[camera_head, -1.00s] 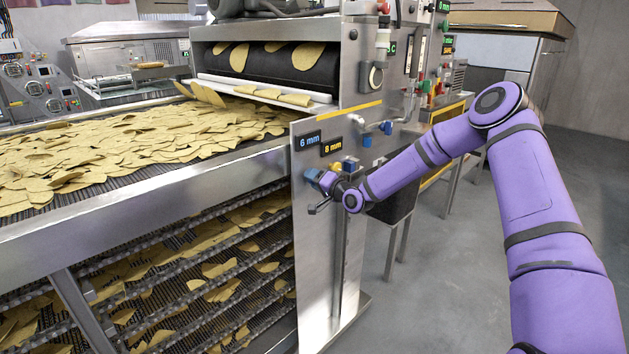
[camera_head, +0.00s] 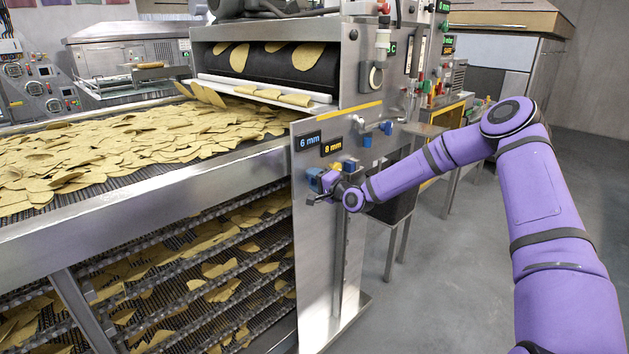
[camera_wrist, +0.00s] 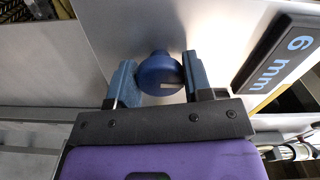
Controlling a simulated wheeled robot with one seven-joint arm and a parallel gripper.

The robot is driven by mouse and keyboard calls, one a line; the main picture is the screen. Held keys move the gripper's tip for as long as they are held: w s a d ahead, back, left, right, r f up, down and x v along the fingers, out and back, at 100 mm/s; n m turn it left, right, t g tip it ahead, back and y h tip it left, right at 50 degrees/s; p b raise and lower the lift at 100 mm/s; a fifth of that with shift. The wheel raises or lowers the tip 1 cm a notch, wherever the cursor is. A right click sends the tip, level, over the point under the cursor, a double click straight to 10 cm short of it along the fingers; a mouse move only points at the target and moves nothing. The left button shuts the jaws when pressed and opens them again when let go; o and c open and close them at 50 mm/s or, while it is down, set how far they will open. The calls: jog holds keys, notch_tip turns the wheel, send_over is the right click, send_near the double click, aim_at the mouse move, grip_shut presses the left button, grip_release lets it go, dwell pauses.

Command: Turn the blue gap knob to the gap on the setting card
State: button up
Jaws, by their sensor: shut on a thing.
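The blue gap knob (camera_wrist: 160,72) is a round blue knob with a short pale mark on its near edge. It sits on the steel panel of the machine; in the head view the knob (camera_head: 314,178) is partly hidden by my gripper. My gripper (camera_head: 321,190) is shut on the knob; its blue fingers (camera_wrist: 160,80) stand on both sides of it in the wrist view. A black plate reading "6 mm" in blue (camera_head: 308,141) is above the knob. It also shows in the wrist view (camera_wrist: 285,62). I cannot tell which plate is the setting card.
A plate reading "8 mm" in yellow (camera_head: 333,147) is beside the blue one, with a yellow knob (camera_head: 349,165) below it. Another blue knob (camera_head: 386,128) is farther right. A chip-covered conveyor (camera_head: 130,150) lies left. The floor on the right is clear.

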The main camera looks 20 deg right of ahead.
jog(key=shift+f, duration=0.1)
jog(key=o, duration=0.9)
jog(key=shift+s+d, duration=0.1)
jog(key=v, duration=1)
jog(key=shift+s+d, duration=0.15)
jog(key=shift+s, duration=0.1)
